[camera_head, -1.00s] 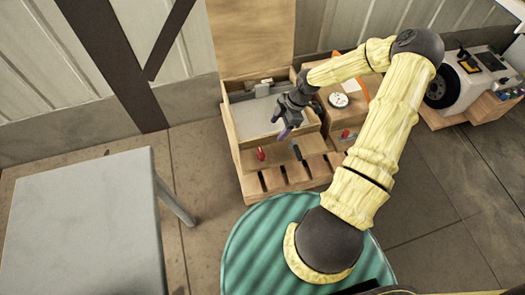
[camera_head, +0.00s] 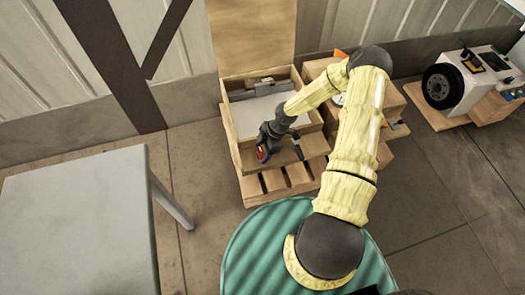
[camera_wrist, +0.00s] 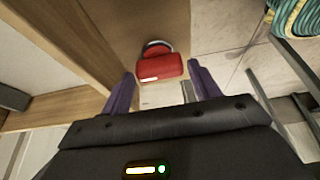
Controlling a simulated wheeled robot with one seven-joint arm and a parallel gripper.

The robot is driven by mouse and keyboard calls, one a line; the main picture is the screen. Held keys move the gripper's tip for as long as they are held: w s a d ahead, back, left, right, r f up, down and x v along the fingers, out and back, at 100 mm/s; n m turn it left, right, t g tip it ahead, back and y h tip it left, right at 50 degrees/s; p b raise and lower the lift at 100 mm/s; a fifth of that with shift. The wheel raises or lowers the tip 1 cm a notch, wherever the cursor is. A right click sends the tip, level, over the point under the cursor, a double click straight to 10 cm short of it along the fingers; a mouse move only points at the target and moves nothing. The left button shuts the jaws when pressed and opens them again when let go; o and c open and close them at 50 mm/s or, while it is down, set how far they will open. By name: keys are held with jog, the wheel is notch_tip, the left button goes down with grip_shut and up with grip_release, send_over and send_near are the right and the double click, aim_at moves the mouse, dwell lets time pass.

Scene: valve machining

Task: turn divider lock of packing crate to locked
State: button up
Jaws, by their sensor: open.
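The wooden packing crate (camera_head: 241,124) stands on a pallet with its lid (camera_head: 250,40) raised. Grey pieces (camera_head: 262,86) show inside at the back; I cannot make out a divider for sure.
A second wooden box (camera_head: 390,103) stands to the right, partly behind my arm. A grey table (camera_head: 80,225) is at the left. Bare floor lies between the table and the pallet.

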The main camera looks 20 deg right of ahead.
jog(key=c, duration=0.7)
jog(key=shift+m, duration=0.4)
jog(key=m+t+p, duration=0.1)
jog(key=m, duration=0.1)
jog(key=shift+s+m, duration=0.1)
jog(key=shift+m, duration=0.3)
jog(key=m+t, duration=0.1)
jog(key=m, duration=0.1)
jog(key=m+t+h, duration=0.1)
jog(key=m, duration=0.2)
jog(key=shift+s+a+p, duration=0.1)
jog(key=shift+p, duration=0.25)
jog(key=m, duration=0.2)
jog(key=m+t+h+p, duration=0.1)
jog(key=m, duration=0.1)
jog(key=shift+a+r+m+h, duration=0.1)
jog(key=shift+m+h, duration=0.2)
jog(key=shift+m, duration=0.1)
jog(key=m+h, duration=0.1)
jog(key=m, duration=0.1)
jog(key=m+p, duration=0.1)
jog(key=m, duration=0.1)
jog(key=shift+m+t+h, duration=0.3)
jog(key=shift+h, duration=0.1)
